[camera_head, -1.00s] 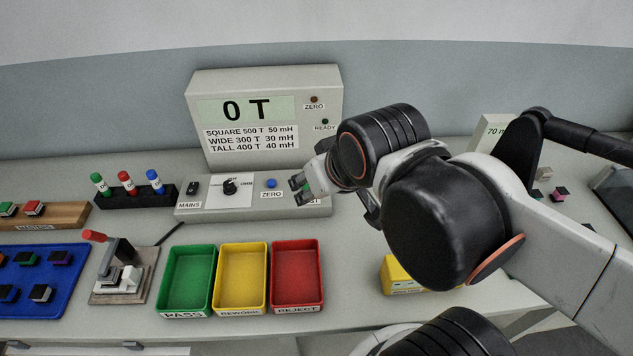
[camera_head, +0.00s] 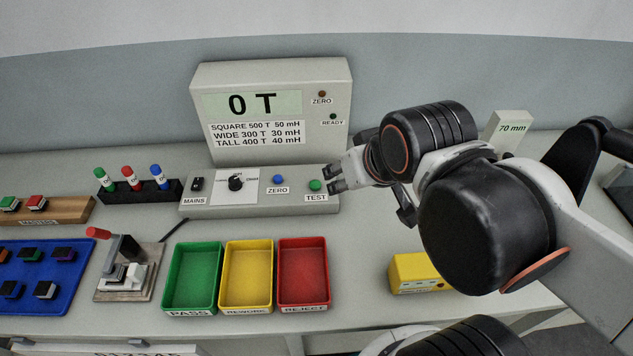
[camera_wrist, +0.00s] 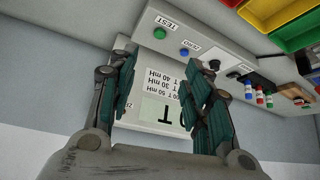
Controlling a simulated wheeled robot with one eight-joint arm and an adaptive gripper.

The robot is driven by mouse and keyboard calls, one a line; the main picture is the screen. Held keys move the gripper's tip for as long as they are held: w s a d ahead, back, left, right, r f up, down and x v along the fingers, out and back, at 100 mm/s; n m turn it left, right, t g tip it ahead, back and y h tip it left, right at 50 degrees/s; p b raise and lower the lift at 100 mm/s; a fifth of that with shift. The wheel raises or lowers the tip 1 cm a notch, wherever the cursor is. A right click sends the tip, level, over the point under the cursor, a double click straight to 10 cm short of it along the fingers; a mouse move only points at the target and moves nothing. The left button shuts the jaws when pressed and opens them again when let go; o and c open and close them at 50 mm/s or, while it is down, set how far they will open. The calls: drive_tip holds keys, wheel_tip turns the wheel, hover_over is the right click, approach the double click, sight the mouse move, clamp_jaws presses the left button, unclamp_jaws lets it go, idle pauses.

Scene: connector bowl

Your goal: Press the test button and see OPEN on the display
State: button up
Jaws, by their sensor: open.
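The green test button (camera_head: 315,185) sits at the right end of the tester's low panel (camera_head: 240,206), above a TEST label; it also shows in the wrist view (camera_wrist: 160,33). The display (camera_head: 252,104) on the upright box reads "0 T". My gripper (camera_head: 334,179) is open and empty, just right of the test button in the head view; I cannot tell whether it touches the panel. In the wrist view its two fingers (camera_wrist: 160,75) stand apart, with the button seen beyond them. A blue ZERO button (camera_head: 278,179) is left of the test button.
A rotary knob (camera_head: 236,183) and a MAINS switch (camera_head: 197,184) sit further left on the panel. Green (camera_head: 168,278), yellow (camera_head: 224,275) and red (camera_head: 326,270) trays stand in front. A yellow block (camera_head: 408,271) lies to the right of the trays.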

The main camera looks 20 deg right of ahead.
clamp_jaws()
idle(1.2)
